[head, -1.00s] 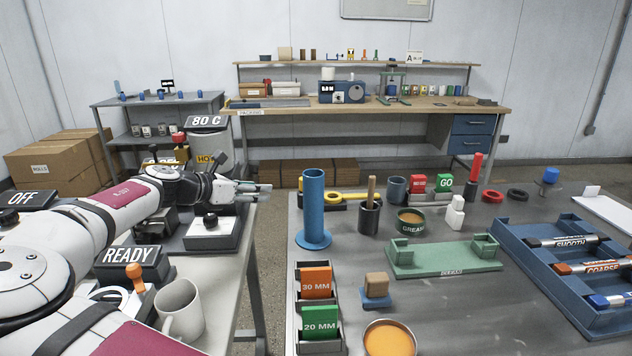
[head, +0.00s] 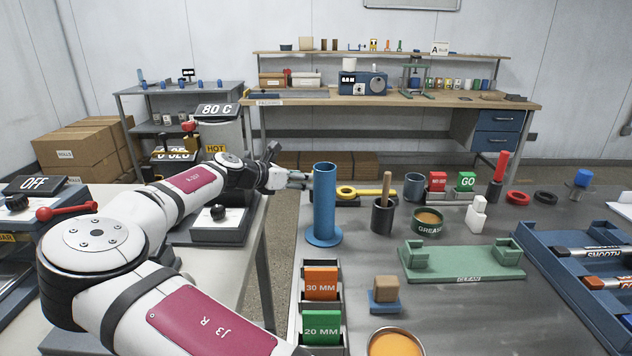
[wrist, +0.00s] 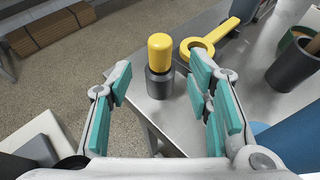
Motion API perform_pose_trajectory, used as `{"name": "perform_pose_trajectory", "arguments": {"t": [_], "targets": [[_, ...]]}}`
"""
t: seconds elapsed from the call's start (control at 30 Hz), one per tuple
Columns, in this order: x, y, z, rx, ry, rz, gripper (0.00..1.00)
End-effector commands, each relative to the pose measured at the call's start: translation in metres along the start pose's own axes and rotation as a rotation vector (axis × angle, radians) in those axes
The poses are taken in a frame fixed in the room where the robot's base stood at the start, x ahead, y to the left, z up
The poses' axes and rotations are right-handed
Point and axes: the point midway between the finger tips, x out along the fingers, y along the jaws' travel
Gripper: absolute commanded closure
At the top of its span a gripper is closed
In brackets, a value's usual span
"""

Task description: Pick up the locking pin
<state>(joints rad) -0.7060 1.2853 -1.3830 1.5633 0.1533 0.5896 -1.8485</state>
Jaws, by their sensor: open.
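What looks like the locking pin, with a rounded yellow grip (wrist: 159,54), stands upright in a dark round holder (wrist: 159,86) at the table corner in the wrist view. My gripper (wrist: 161,72) is open and empty. Its teal-padded fingers lie left and right of the pin in the picture, and the pin appears beyond the fingertips, in the gap. In the head view my gripper (head: 302,178) is beside the upper part of the blue tube, and I cannot make out the pin there.
The blue upright tube (head: 325,210) stands close to my gripper. A yellow ring-ended tool (wrist: 205,45) lies right of the pin. A dark cup with a stick (head: 382,217) stands farther right. A floor gap separates this table from the left bench (head: 247,262).

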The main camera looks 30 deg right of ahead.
Motion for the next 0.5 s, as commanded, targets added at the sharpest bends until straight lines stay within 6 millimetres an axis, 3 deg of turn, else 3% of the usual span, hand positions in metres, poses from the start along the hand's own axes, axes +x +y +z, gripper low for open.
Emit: {"name": "perform_pose_trajectory", "arguments": {"t": [0.3,0.5], "targets": [[0.042,0.000,0.002,0.000,-0.001,-0.002,0.54],[0.051,0.000,0.002,-0.001,0.000,-0.001,0.54]]}}
